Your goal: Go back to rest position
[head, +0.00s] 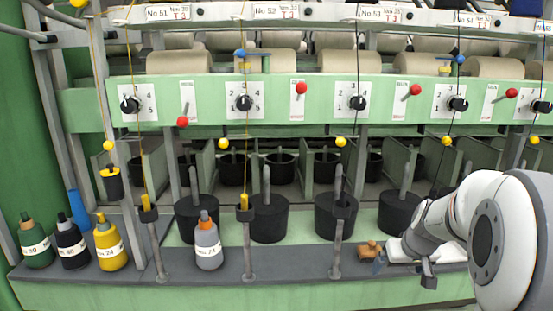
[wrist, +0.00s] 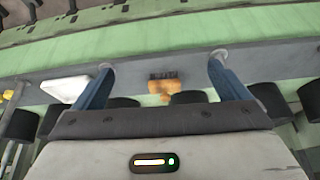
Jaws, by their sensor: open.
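My gripper (wrist: 162,62) is open in the wrist view, with its two blue fingers wide apart and nothing held between them. A small wooden brush (wrist: 162,87) with dark bristles lies beyond and between the fingers on the grey ledge. The brush also shows in the head view (head: 369,250), left of my arm's end. My white arm (head: 500,235) reaches in low from the right side of the head view. The gripper is small there and partly hidden by the arm.
A white flat object (wrist: 66,88) lies beside the brush. An orange-capped grey bottle (head: 208,245) and green, black and yellow bottles (head: 110,250) stand on the ledge (head: 290,264). Black cans (head: 268,218) and upright posts (head: 249,250) line the spinning frame, below red-knobbed levers (head: 301,88).

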